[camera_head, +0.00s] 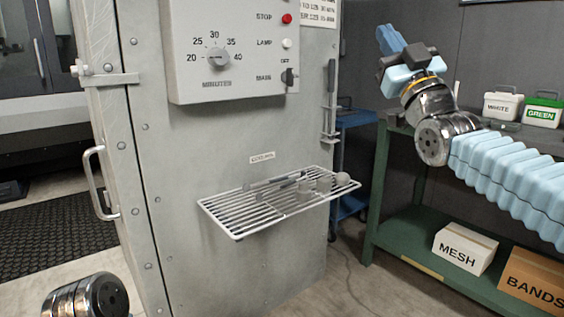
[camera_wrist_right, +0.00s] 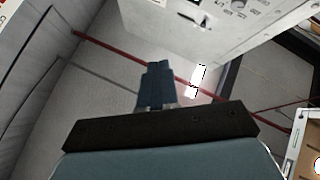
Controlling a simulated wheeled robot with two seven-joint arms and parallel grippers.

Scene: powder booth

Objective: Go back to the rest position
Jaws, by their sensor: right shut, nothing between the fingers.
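My right gripper (camera_head: 389,38) is raised at the upper right of the head view, with its blue fingers pointing up and to the left. In the right wrist view its fingers (camera_wrist_right: 157,84) are together, with nothing between them. It is apart from the grey cabinet and the shelf. Part of my left arm shows at the bottom left of the head view, but the left gripper is out of the picture.
A grey cabinet (camera_head: 190,180) with a control box (camera_head: 240,82) stands in front. Its wire rack (camera_head: 236,232) juts out and carries small grey items. A green bench (camera_head: 385,190) holds a white box (camera_head: 503,104), a green-lidded box (camera_head: 543,110) and, below, cartons (camera_head: 465,248).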

